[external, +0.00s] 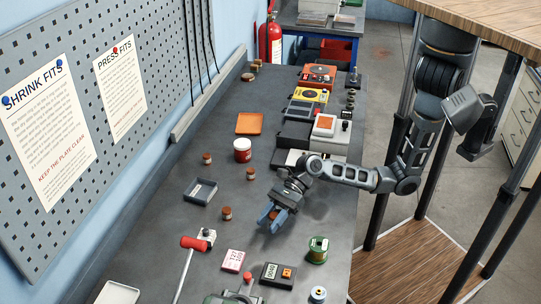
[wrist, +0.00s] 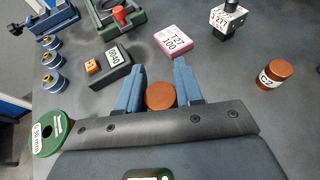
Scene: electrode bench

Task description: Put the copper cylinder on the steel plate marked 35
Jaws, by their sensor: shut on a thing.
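My gripper (external: 268,222) is low over the front part of the dark bench, with its blue fingers pointing down. In the wrist view my gripper (wrist: 158,72) is shut on a copper cylinder (wrist: 160,96), whose round top shows between the two fingers. The cylinder's lower part and any mark on it are hidden. Another copper-brown cylinder (wrist: 274,74) with a label reading C2 stands apart to the right. I cannot make out a steel plate marked 35 in either view.
Beyond the fingers are a dark box with a display (wrist: 112,68), a pink block (wrist: 174,41) and a white device (wrist: 228,18). A green spool (wrist: 48,132) is at left. A red-and-white tub (external: 242,150) and a grey tray (external: 200,191) stand on the bench.

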